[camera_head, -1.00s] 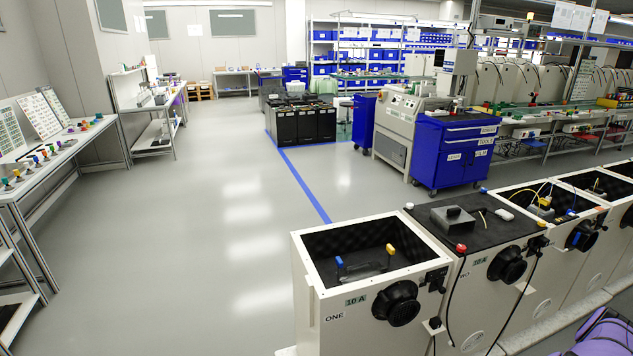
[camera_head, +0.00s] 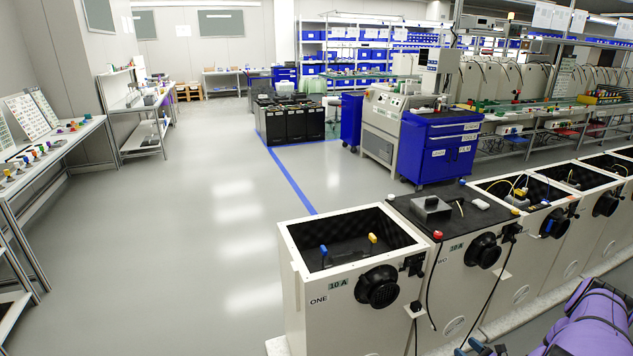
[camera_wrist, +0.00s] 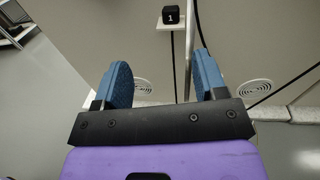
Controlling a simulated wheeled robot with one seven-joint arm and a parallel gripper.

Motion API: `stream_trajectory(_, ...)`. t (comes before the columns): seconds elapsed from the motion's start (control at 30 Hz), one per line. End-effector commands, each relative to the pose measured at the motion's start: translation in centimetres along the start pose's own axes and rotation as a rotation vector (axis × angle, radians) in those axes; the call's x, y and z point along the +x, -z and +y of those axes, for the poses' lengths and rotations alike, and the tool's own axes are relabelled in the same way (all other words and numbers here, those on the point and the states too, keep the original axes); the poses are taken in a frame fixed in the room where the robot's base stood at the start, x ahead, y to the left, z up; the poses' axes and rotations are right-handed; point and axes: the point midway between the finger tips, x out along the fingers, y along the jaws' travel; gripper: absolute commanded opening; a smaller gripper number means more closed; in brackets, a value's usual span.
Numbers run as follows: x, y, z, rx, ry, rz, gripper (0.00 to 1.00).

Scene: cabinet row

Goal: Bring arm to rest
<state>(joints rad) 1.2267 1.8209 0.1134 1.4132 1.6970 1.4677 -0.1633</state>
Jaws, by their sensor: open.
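My gripper (camera_wrist: 162,80) shows in the wrist view with its two blue fingers apart and nothing between them. Beyond the fingers are a pale cabinet face with round vents, a cable and a small black block marked 1 (camera_wrist: 171,15) on a pale shelf. In the head view my purple arm (camera_head: 592,318) shows at the lower right corner, in front of the cabinet row.
An open-topped cabinet marked ONE (camera_head: 345,300) stands at the near end of the row. Cabinet two (camera_head: 465,262) with a black top stands beside it. A blue tool cart (camera_head: 440,150) is behind. The grey floor (camera_head: 180,240) at left is clear. A long workbench (camera_head: 50,150) lines the left.

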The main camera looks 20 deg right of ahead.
Motion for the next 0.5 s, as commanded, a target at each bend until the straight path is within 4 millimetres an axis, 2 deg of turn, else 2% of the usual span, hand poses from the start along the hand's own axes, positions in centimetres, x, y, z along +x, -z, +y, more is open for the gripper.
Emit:
stream_trajectory(0.27,3.3,-5.8,-1.6,-0.08,-0.156,0.004,0.65)
stream_trajectory(0.5,7.9,-14.6,-2.1,-0.205,-0.382,0.017,0.65)
